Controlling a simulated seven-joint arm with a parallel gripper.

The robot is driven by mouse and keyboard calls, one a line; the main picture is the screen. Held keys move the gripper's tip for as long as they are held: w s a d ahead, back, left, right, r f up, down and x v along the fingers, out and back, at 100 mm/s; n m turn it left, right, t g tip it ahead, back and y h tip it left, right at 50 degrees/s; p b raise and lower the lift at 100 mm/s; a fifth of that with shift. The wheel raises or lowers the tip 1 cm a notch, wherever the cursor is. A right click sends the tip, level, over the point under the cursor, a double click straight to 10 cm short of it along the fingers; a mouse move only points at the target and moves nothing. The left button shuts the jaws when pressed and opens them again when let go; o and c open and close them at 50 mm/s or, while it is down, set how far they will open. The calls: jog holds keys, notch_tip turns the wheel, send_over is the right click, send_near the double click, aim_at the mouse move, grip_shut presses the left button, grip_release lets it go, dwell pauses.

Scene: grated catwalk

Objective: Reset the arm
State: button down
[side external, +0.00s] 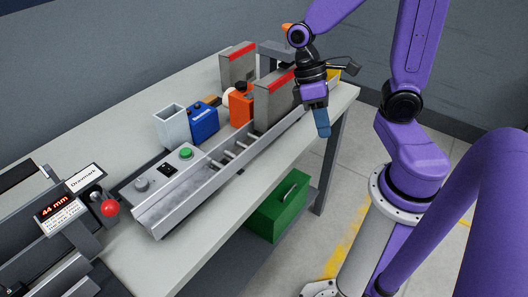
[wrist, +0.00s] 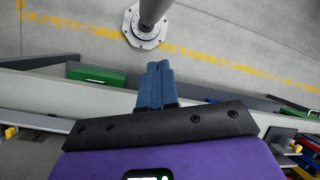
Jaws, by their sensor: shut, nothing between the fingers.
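My gripper (side external: 321,132) hangs from my purple arm with its blue fingers pointing down, at the near right edge of the grey workbench (side external: 222,215). In the wrist view my gripper (wrist: 158,64) shows its two blue fingers pressed together with nothing between them. The fingertips are beside the bench's front edge, over the floor side in the wrist view. No object is in contact with the fingers that I can see.
A conveyor rail (side external: 215,172) with a green button runs along the bench. Blue (side external: 203,122) and orange (side external: 241,106) containers stand behind it. Grey posts with red tops flank the rail. A green box (side external: 278,205) sits below the bench. A red-knobbed lever (side external: 110,208) stands left.

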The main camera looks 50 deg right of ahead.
jog(key=s+a+r+n+t, duration=0.2)
jog(key=s+a+n+t, duration=0.3)
jog(key=n, duration=0.2)
jog(key=shift+s+a+r, duration=0.15)
jog(key=shift+s+a, duration=0.05)
jog(key=shift+a, duration=0.05)
dwell(3.5)
